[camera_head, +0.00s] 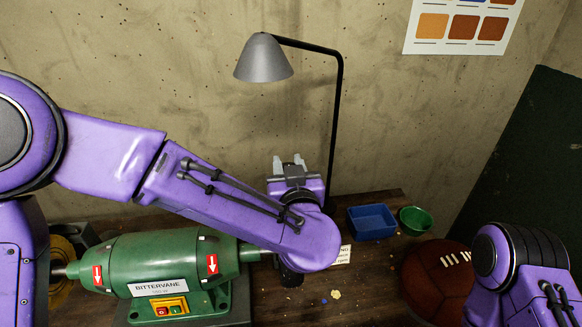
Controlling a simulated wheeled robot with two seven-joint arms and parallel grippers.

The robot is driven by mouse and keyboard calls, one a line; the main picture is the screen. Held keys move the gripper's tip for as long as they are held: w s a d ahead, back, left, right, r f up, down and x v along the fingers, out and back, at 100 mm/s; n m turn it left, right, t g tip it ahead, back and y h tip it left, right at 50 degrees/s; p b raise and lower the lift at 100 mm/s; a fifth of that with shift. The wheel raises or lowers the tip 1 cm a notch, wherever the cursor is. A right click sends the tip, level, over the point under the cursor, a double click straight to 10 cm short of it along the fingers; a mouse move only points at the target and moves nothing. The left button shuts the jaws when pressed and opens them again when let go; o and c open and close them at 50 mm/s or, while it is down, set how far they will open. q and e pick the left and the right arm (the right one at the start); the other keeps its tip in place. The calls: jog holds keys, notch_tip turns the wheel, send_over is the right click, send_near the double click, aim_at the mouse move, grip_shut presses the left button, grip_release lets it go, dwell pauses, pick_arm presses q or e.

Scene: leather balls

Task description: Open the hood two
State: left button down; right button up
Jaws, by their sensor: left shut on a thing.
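A green bench machine (172,262) labelled BITTERVANE, with a red and green switch, stands at the lower left. Its right end, by the shaft (249,253), runs behind my left arm, and no hood can be made out there. My left gripper (289,163) is beyond the elbow, its pale fingers pointing up, in front of the wall. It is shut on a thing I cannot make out. My right arm shows at the lower right, but its gripper is out of view.
A grey lamp (264,60) on a black post (336,120) rises behind my left gripper. A blue tray (372,222), a green bowl (415,220) and a brown leather ball (432,280) are on the right. Small crumbs (335,294) lie on the wooden bench (365,285).

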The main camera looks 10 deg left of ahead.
pick_arm(q)
jog(key=shift+w+a+r+g+p, duration=0.2)
jog(key=shift+w+r+g+p, duration=0.15)
jog(key=shift+w+p, duration=0.2)
jog(key=shift+w+a+f, duration=0.1)
jog(key=shift+w+f, duration=0.05)
pick_arm(e)
notch_tip(320, 180, up, 2)
jog(key=shift+r, duration=0.1)
pick_arm(q)
jog(key=c, duration=0.8)
grip_release()
jog(key=shift+c, duration=0.2)
jog(key=b+v, duration=0.3)
jog(key=v, duration=0.7)
jog(key=shift+s, duration=0.3)
pick_arm(e)
notch_tip(320, 180, down, 4)
jog(key=shift+r, duration=0.15)
